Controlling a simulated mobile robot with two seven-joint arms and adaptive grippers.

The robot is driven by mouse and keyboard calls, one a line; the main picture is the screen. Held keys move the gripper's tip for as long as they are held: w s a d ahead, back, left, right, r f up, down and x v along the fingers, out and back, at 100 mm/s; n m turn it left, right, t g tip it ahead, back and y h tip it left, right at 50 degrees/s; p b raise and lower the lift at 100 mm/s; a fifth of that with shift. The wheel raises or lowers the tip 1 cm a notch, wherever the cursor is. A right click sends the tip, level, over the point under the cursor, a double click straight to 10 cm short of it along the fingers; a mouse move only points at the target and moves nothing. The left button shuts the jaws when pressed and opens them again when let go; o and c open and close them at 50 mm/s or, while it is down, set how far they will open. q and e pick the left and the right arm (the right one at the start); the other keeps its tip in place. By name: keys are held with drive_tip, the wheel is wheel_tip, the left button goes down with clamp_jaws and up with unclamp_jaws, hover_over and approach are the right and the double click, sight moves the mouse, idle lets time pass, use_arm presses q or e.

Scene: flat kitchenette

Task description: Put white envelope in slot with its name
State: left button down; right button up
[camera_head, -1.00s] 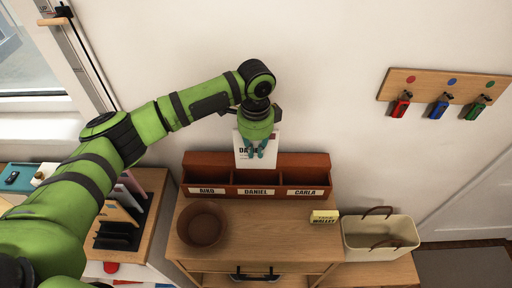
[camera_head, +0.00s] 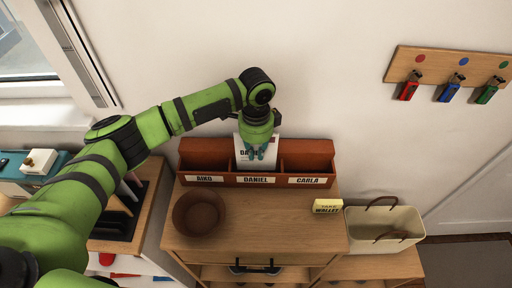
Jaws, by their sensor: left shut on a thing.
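My left gripper (camera_head: 257,154) is shut on the white envelope (camera_head: 242,150), on which the letters "DA" show; the gripper covers the rest of the name. The envelope is upright at the middle compartment of the brown-red letter box (camera_head: 205,155), above the label DANIEL (camera_head: 256,180). Its lower part appears to be inside that compartment, but I cannot tell whether it touches the bottom. The label AIKO (camera_head: 204,179) is on the left compartment and CARLA (camera_head: 307,181) on the right one. Both of these look empty. My right gripper is not in view.
A brown bowl (camera_head: 199,212) stands at the front left of the wooden cabinet (camera_head: 265,222). A yellow wallet sign (camera_head: 327,206) is at its right edge, beside a cream basket (camera_head: 378,225). A key rack (camera_head: 448,68) hangs on the wall.

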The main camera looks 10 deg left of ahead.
use_arm(q)
drive_tip(key=c, duration=1.2)
unclamp_jaws()
drive_tip(key=shift+r, duration=0.1)
wheel_tip(320, 180, up, 12)
drive_tip(key=shift+f, duration=0.1)
drive_tip(key=shift+s, duration=0.1)
